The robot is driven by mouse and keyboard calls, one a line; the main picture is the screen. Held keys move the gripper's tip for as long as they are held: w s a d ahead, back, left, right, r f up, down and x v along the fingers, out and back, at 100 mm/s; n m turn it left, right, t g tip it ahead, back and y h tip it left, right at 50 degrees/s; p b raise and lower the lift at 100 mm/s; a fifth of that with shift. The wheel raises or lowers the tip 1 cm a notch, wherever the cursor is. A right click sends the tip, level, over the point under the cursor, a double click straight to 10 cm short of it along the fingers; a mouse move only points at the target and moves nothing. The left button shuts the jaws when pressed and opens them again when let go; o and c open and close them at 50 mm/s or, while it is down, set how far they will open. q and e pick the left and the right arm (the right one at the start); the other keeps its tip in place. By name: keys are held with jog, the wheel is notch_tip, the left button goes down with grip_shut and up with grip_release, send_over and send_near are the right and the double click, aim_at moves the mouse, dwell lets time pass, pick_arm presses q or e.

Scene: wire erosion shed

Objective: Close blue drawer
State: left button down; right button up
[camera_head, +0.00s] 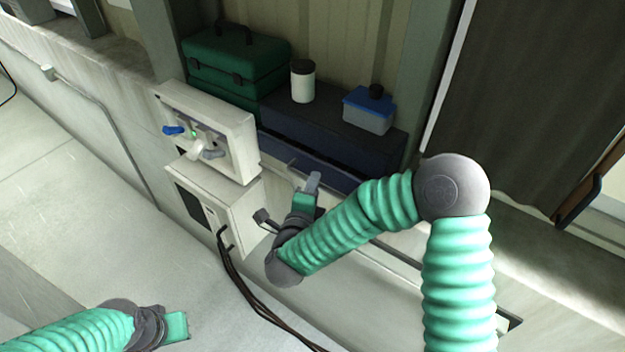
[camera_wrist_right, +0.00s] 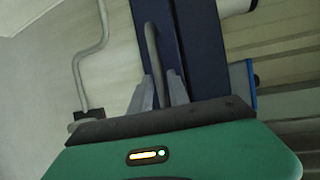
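The dark blue drawer (camera_head: 300,158) sits in a dark blue case (camera_head: 313,120) on the ledge; its front stands out a little from the case, with a dark gap along its top. The wrist view shows the drawer front (camera_wrist_right: 155,15) with a grey bar handle (camera_wrist_right: 152,50). My right gripper (camera_head: 313,182) is in front of the drawer. Its two grey fingers (camera_wrist_right: 161,82) are apart, one on each side of the handle's end; contact is unclear. My left gripper (camera_head: 180,326) is low at the left, away from the drawer, its fingers hard to make out.
A green toolbox (camera_head: 235,62), a white jar with a dark lid (camera_head: 302,82) and a blue-lidded container (camera_head: 368,110) stand on or beside the case. A pale control box (camera_head: 210,125) with a blue knob and black cables stands left of the drawer. A dark curtain hangs right.

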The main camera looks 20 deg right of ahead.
jog(key=shift+d, duration=0.4)
jog(key=shift+w+d+f, duration=0.15)
jog(key=shift+d, duration=0.35)
jog(key=shift+w+d+f, duration=0.1)
jog(key=c, duration=0.4)
pick_arm(q)
jog(key=shift+s+d+r, duration=0.15)
jog(key=shift+d, duration=0.4)
pick_arm(e)
jog(key=shift+s+a+r, duration=0.2)
jog(key=shift+s+a, duration=0.05)
jog(key=shift+a, duration=0.25)
grip_shut()
pick_arm(q)
jog(key=shift+d, duration=0.25)
pick_arm(e)
jog(key=shift+w+d, duration=0.1)
jog(key=shift+d, duration=0.05)
